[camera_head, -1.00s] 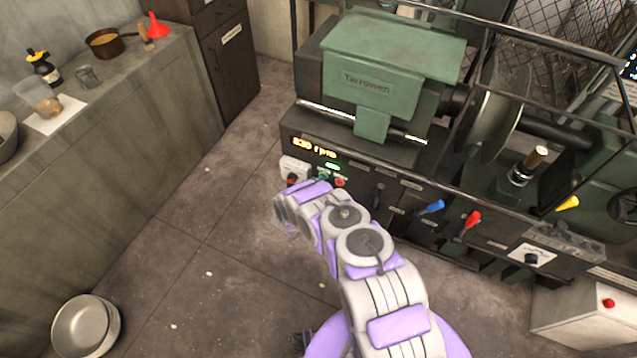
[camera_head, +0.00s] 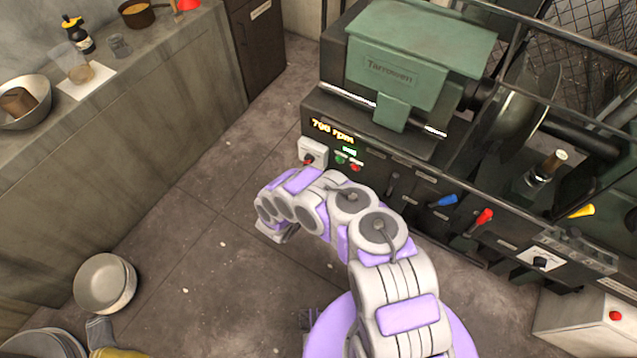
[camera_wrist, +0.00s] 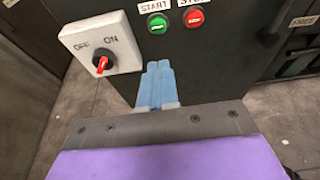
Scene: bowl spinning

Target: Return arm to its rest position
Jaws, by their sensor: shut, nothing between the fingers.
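My gripper (camera_wrist: 158,82) is shut and empty in the wrist view, its blue fingers pressed together in front of the machine's dark panel. Just beyond it are a white OFF/ON switch box (camera_wrist: 110,38) with a red knob (camera_wrist: 102,64), a green START button (camera_wrist: 157,24) and a red STOP button (camera_wrist: 194,18). In the head view my white and purple arm reaches forward and bends left; its fingers are hidden there. The green and black lathe (camera_head: 420,60) has a display (camera_head: 333,131) that reads about 790 rpm.
A counter (camera_head: 150,110) at the left holds a bowl (camera_head: 28,100), a bottle (camera_head: 78,36) and a pan (camera_head: 140,12). A metal bowl (camera_head: 105,284) lies on the floor at the lower left. Blue (camera_head: 443,201) and red (camera_head: 480,222) levers stick out from the lathe.

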